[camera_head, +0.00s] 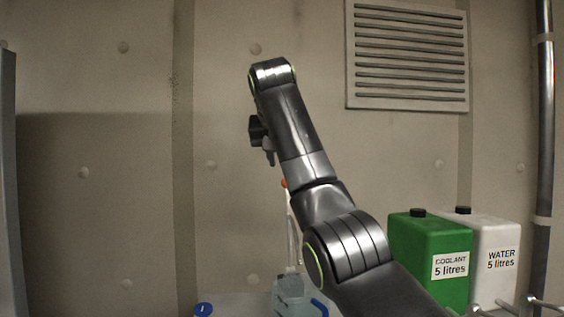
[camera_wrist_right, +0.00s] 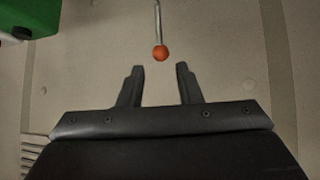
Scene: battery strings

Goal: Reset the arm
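My right arm (camera_head: 320,205) rises from the lower right in the head view and bends at the top. Its gripper (camera_head: 267,150) is small and dark there, partly hidden behind the forearm. In the right wrist view the two fingers of this gripper (camera_wrist_right: 161,75) stand apart with nothing between them. Just beyond the fingertips an orange-red ball (camera_wrist_right: 160,53) on a thin rod shows; I see no contact. My left arm and gripper are not in view.
A green coolant canister (camera_head: 424,250) and a white water canister (camera_head: 499,262) stand at lower right. A pale container (camera_head: 291,291) with a thin upright stem and red ball (camera_head: 284,183) stands behind the arm. A blue cap (camera_head: 203,309) shows lower left. A wall vent (camera_head: 408,57) is above.

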